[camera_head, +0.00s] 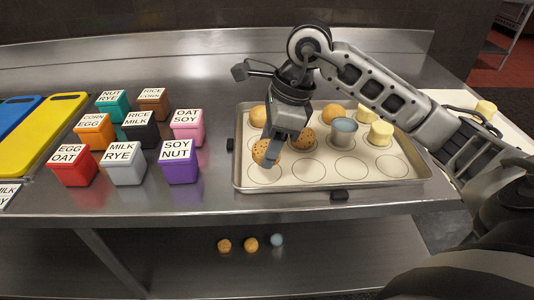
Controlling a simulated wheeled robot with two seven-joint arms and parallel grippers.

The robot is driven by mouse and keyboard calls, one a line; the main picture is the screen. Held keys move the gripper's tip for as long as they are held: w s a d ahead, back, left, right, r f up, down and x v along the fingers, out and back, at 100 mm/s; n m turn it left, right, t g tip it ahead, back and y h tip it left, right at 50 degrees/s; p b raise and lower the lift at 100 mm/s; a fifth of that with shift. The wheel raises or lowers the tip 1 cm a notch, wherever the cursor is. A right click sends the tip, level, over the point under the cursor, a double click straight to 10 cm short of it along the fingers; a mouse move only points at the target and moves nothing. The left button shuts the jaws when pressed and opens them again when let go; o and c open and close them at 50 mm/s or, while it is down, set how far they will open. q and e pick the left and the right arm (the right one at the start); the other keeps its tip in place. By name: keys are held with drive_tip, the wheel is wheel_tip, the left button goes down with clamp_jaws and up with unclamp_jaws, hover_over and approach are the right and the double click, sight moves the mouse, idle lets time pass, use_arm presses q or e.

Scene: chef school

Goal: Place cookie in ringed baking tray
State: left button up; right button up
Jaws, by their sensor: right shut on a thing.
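The ringed baking tray (322,189) lies on the steel counter, with dark printed rings on its pale mat. My right gripper (270,152) is over the tray's left part, shut on a speckled cookie (262,157) near the front-left rings. I cannot tell whether this cookie touches the mat. Another speckled cookie (305,140) sits in the tray just right of the gripper. A plain round cookie (258,115) is at the back left and another plain one (332,113) is at the back middle. My left gripper does not show.
Labelled coloured boxes (125,160) stand left of the tray. A yellow board (48,138) lies at far left. Small round items (250,244) are on the lower shelf.

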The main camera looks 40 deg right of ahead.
drive_tip(key=shift+w+f, duration=0.25)
drive_tip(key=f, duration=0.3)
drive_tip(key=shift+w+d+f+p, duration=0.15)
drive_tip(key=shift+w+p, duration=0.1)
drive_tip(key=shift+p, duration=0.15)
drive_tip(key=shift+f, duration=0.2)
drive_tip(key=shift+f+b, duration=0.2)
drive_tip(key=shift+b, duration=0.1)
drive_tip(key=o, duration=0.9)
drive_tip(key=shift+c, duration=0.2)
drive_tip(key=shift+o, duration=0.5)
drive_tip(key=shift+r+p, duration=0.3)
drive_tip(key=shift+r, duration=0.1)
drive_tip(key=v, duration=1.1)
drive_tip(key=shift+r+b, duration=0.35)
drive_tip(key=shift+b, duration=0.05)
drive_tip(key=shift+s, duration=0.1)
